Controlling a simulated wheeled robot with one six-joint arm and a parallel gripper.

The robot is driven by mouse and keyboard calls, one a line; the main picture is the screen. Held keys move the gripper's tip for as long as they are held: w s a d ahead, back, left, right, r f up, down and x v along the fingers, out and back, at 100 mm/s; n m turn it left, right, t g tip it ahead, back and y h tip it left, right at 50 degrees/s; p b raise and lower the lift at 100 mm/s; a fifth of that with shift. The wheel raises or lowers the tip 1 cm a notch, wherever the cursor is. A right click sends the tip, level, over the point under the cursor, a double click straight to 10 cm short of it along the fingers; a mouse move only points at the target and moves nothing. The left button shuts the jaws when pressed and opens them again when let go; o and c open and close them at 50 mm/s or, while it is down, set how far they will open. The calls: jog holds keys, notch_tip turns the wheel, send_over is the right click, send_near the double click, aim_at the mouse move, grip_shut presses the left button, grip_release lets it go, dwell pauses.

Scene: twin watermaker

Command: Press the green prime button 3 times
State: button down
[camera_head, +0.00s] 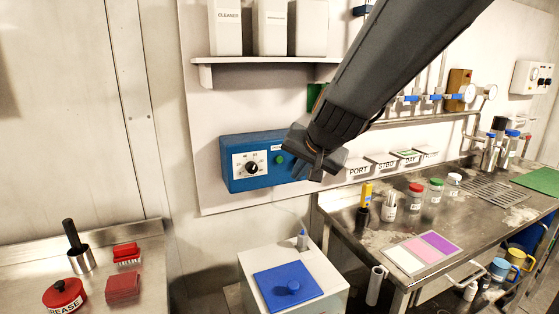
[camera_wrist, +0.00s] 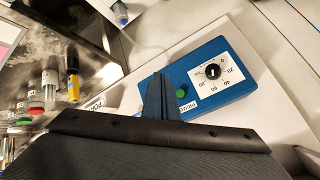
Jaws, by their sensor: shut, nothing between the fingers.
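The green prime button (camera_head: 279,160) sits on the front of a blue control box (camera_head: 234,183) mounted on the wall panel, right of a white dial plate with a black knob (camera_head: 251,167). In the wrist view the green button (camera_wrist: 181,93) shows just right of my fingertips, beside the dial (camera_wrist: 212,71) on the blue box (camera_wrist: 222,100). My gripper (camera_head: 316,172) is at the right end of the box. In the wrist view my gripper (camera_wrist: 161,76) is shut and empty, its fingers close to the button. I cannot tell whether they touch the box.
A shelf (camera_head: 260,60) with white containers is above the box. A steel bench (camera_head: 440,215) with bottles stands right, and another surface (camera_head: 80,245) with a red grease tin (camera_head: 63,296) at left. Below is a white cabinet with a blue lid (camera_head: 288,287).

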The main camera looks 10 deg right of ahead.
jog(key=w+a+p, duration=0.1)
jog(key=w+p, duration=0.1)
jog(key=w, duration=0.5)
jog(key=shift+a, duration=0.2)
jog(key=shift+w, duration=0.2)
dwell(1.7)
jog(key=shift+w, duration=0.25)
jog(key=shift+w+a+p, duration=0.15)
jog(key=shift+w+p, duration=0.25)
jog(key=shift+w, duration=0.05)
dwell(0.8)
jog(key=shift+s+b, duration=0.45)
jog(key=shift+s, duration=0.4)
jog(key=shift+s+d, duration=0.15)
jog(key=shift+d, duration=0.05)
jog(key=shift+s+d+b, duration=0.25)
jog(key=shift+s+b, duration=0.2)
jog(key=shift+s, duration=0.75)
jog(key=shift+s+d+b, duration=0.2)
jog(key=shift+s+b, duration=0.25)
jog(key=shift+s, duration=0.7)
